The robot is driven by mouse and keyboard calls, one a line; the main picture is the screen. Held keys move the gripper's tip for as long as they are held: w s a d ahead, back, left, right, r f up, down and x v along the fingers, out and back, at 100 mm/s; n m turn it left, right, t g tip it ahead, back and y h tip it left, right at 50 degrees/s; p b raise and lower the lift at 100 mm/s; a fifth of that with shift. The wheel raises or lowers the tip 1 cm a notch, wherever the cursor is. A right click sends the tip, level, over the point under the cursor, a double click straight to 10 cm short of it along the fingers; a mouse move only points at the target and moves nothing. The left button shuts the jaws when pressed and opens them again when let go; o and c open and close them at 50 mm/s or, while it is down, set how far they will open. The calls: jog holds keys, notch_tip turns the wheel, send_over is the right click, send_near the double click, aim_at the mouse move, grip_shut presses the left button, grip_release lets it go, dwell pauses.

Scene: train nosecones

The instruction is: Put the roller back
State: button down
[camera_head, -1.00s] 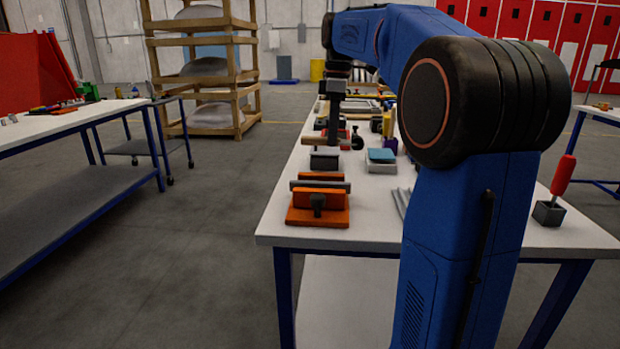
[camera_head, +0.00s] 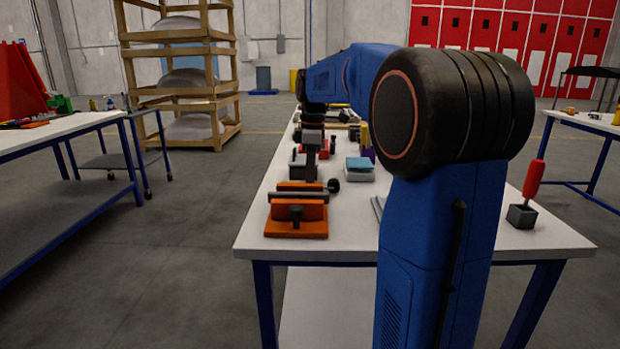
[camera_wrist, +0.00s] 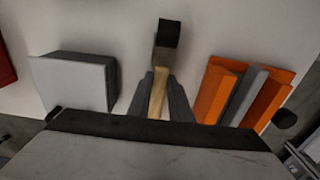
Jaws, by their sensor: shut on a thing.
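The roller shows in the wrist view as a pale wooden handle (camera_wrist: 157,92) with a dark head (camera_wrist: 168,34). My gripper (camera_wrist: 160,105) is shut on the handle, a finger on each side. In the head view my gripper (camera_head: 309,176) is over the table, just beyond the orange stand, and the roller's dark head (camera_head: 333,186) sticks out to its right; the handle is mostly hidden. The orange stand (camera_head: 297,228) carries a grey bar and lies right of the roller in the wrist view (camera_wrist: 212,92). I cannot tell whether the roller touches anything below.
A grey block (camera_wrist: 75,82) lies left of the roller in the wrist view. On the white table (camera_head: 345,225) a blue-topped block (camera_head: 360,167) and a red-handled tool in a dark holder (camera_head: 522,215) stand to the right. More tools crowd the far end.

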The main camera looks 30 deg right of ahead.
jog(key=c, duration=1.6)
grip_release()
jog(key=shift+f, duration=0.1)
jog(key=r, duration=1.2)
jog(key=shift+s+d+r, duration=0.15)
jog(key=shift+d, duration=0.1)
